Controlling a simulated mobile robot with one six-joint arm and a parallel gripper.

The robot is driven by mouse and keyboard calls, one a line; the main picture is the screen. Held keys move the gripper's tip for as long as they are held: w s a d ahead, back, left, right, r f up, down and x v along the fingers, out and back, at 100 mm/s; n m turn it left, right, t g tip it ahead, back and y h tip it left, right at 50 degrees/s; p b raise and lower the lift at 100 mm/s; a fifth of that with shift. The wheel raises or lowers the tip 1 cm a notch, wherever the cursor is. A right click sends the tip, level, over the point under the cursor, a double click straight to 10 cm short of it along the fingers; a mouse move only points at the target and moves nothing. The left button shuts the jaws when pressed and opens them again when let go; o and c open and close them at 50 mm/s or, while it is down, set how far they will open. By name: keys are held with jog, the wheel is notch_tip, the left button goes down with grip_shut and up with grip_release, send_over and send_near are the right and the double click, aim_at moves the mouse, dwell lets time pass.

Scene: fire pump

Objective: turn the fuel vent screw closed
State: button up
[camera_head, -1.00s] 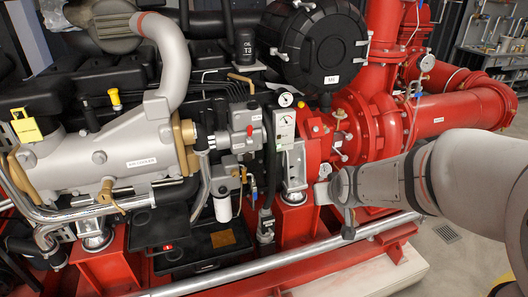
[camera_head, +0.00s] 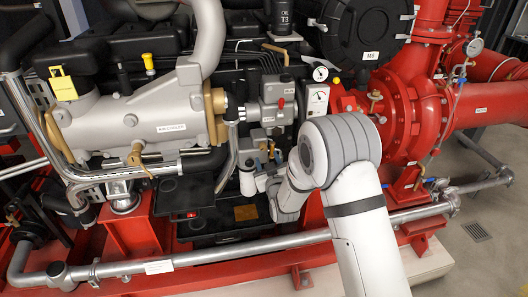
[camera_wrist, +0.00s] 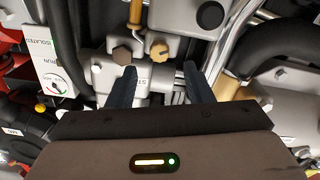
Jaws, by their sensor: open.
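In the wrist view a brass screw head (camera_wrist: 159,48) with a dark mark sits on a grey housing (camera_wrist: 190,47); I take it to be the fuel vent screw. A darker brown hex bolt (camera_wrist: 122,55) is just left of it. My gripper (camera_wrist: 160,67) is open and empty, its two dark fingers pointing at the housing. The screw head lies between the finger lines, a little beyond the tips, and looks apart from them. In the head view the housing is at the small filter unit (camera_head: 247,181), and my arm hides the screw and fingers.
A white control panel (camera_wrist: 55,62) is at the left of the wrist view. A dark hose (camera_wrist: 265,45) and a silver pipe (camera_wrist: 233,40) run close on the right. In the head view the red pump (camera_head: 405,105) stands right of my arm and a silver rail (camera_head: 220,255) runs low in front.

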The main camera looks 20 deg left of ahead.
aim_at(263, 149)
jog(key=shift+x, duration=2.7)
jog(key=shift+c, duration=0.5)
jog(key=c, duration=0.9)
